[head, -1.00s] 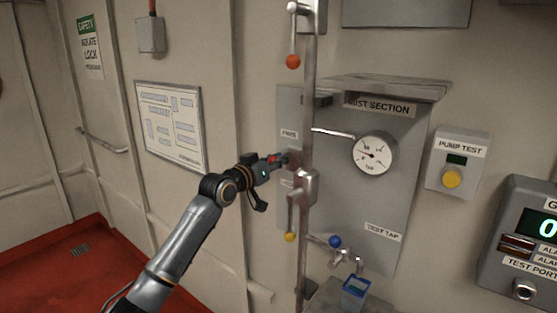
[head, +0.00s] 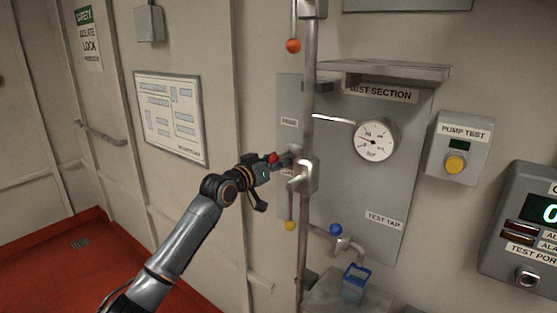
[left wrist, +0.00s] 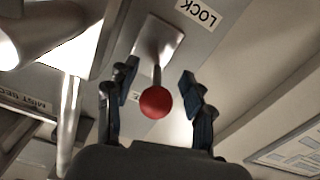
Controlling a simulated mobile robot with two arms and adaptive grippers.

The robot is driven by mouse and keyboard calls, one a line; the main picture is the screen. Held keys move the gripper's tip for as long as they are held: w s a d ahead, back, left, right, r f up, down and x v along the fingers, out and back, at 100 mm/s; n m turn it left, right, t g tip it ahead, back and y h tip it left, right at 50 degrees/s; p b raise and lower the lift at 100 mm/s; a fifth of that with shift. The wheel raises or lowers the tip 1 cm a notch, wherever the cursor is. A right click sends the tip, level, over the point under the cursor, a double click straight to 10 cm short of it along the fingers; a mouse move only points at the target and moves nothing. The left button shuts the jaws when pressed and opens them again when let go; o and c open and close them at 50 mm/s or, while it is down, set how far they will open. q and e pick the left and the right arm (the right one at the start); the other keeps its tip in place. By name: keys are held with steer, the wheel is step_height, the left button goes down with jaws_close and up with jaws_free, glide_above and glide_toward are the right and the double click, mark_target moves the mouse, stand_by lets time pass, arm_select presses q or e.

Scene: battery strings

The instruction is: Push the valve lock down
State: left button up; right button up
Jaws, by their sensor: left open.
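The valve lock is a short lever with a red ball knob (left wrist: 155,102) on a metal plate (left wrist: 160,45). In the left wrist view the knob sits between the two open fingers of my left gripper (left wrist: 160,82), with a visible gap on each side. A LOCK label (left wrist: 198,12) is close to the plate; the FREE label is partly hidden there. In the head view my left gripper (head: 287,161) is at the left edge of the grey panel, below the FREE label (head: 289,122). The red knob (head: 272,158) shows at the gripper. My right gripper is out of view.
A vertical pipe (head: 308,100) stands right beside the gripper, with a yellow-tipped handle (head: 290,225) and an orange-tipped one (head: 293,46). A gauge (head: 375,142) and a blue-knobbed tap (head: 336,230) are to the right.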

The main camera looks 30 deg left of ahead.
arm_select(q)
steer(key=shift+s, duration=0.2)
steer(key=s, duration=1.1)
steer(key=shift+s+a, duration=0.3)
steer(key=shift+a, duration=0.15)
